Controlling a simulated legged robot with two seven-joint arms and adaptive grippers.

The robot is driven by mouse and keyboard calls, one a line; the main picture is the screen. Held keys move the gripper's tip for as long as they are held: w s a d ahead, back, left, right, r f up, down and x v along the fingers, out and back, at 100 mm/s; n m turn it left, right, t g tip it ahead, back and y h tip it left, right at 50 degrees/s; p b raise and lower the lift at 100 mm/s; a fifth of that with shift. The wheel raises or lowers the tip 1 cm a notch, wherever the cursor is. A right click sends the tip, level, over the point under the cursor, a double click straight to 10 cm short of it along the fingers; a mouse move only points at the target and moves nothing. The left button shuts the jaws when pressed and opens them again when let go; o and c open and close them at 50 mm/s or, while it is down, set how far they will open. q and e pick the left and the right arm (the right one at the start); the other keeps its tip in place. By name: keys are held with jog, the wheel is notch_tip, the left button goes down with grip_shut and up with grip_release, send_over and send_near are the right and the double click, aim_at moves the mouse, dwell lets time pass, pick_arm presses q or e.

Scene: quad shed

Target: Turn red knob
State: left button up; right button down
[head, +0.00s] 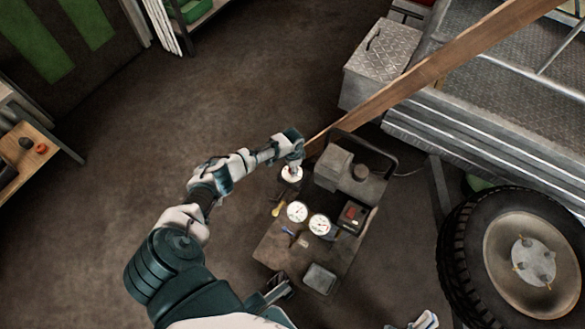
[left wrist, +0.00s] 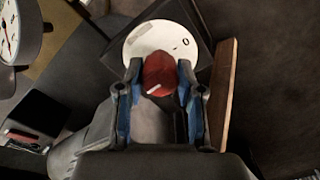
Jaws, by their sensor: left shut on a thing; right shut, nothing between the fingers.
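The red knob (left wrist: 158,74) sits on a round white dial plate (left wrist: 160,42) and has a pale pointer line. My left gripper (left wrist: 157,88) is shut on it, with a finger on each side, in the left wrist view. In the head view my left gripper (head: 291,164) reaches down to the white dial (head: 291,174) at the panel's upper left and hides the knob. What appears to be my right gripper (head: 426,321) shows partly at the bottom edge, away from the panel, shut and empty.
The machine panel (head: 275,248) carries two white gauges (head: 319,224) and a small red switch (head: 351,213). A wooden plank (head: 440,62) slants close beside the left gripper. A large tyre (head: 462,255) stands at the right. Open floor lies to the left.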

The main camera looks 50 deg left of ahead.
pick_arm(q)
jog(key=shift+s+f+m, duration=0.1)
jog(key=shift+s+m, duration=0.05)
jog(key=shift+m, duration=0.45)
jog(key=o, duration=1.2)
jog(key=shift+a, duration=0.1)
jog(key=shift+c, duration=0.2)
notch_tip(320, 180, up, 12)
